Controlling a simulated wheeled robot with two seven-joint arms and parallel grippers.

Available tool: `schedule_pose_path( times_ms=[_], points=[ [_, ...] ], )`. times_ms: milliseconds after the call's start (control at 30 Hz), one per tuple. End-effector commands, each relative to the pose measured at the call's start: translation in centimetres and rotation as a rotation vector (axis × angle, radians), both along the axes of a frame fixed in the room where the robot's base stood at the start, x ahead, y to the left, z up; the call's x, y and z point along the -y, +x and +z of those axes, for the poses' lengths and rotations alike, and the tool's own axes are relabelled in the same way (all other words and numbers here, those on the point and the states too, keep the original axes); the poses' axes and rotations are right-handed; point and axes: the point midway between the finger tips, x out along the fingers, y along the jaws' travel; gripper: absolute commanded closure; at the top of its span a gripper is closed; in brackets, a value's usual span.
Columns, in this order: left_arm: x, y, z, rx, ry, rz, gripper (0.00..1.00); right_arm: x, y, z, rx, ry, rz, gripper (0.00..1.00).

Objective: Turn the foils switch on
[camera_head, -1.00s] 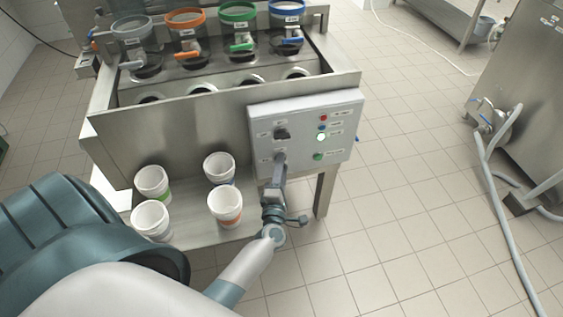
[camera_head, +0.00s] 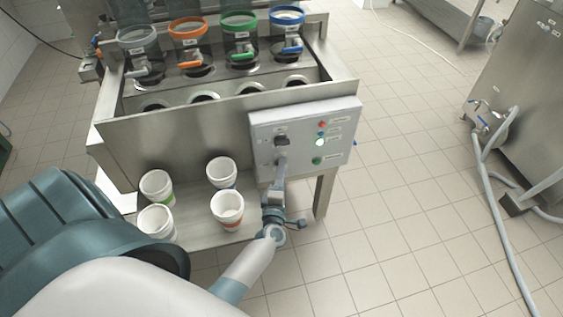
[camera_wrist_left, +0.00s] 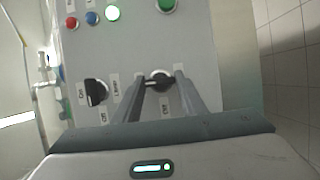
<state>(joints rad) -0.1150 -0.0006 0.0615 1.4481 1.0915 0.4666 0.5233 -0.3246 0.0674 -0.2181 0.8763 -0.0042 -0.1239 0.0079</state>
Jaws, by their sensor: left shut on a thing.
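The grey control panel (camera_head: 335,125) on the front of the filler carries two black rotary switches. The upper switch (camera_head: 282,140) is free and also shows at left in the left wrist view (camera_wrist_left: 96,92). My left gripper (camera_head: 281,164) is at the lower switch, which it mostly hides in the head view. In the left wrist view this lower switch (camera_wrist_left: 159,80) sits between the two fingers, and the gripper is shut on it. Its handle lies across the gap between the fingers. The small labels are too blurred to tell for certain which switch is the foils one. My right gripper is not in view.
The panel also has a lit white lamp (camera_head: 320,142), red and blue lights, and a green button (camera_head: 317,160). Several white cups (camera_head: 227,207) stand on the shelf left of my left arm. Coloured-rim containers (camera_head: 238,25) stand above.

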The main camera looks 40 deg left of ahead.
Motion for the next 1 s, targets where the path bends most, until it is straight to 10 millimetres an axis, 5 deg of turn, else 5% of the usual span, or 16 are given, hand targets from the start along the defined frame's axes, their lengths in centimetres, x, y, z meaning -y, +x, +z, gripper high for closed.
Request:
schedule_pose_path(
  times_ms=[67, 100, 167, 667, 1000],
  points=[
    [0.2, 0.1, 0.0, -0.002, 0.001, -0.004, 0.85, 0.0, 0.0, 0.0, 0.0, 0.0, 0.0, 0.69],
    [0.2, 0.1, 0.0, -0.002, 0.001, -0.004, 0.58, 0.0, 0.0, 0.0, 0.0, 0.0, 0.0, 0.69],
    [0.2, 0.0, 0.0, -0.002, 0.001, -0.003, 0.44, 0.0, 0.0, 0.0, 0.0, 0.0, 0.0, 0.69],
    [0.4, -0.7, -0.1, -0.001, 0.0, -0.001, 0.44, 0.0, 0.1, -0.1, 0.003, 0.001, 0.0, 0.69],
    [2.6, -5.0, -0.2, -0.002, -0.002, -0.001, 0.44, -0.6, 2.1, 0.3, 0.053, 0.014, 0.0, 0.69]
  ],
)
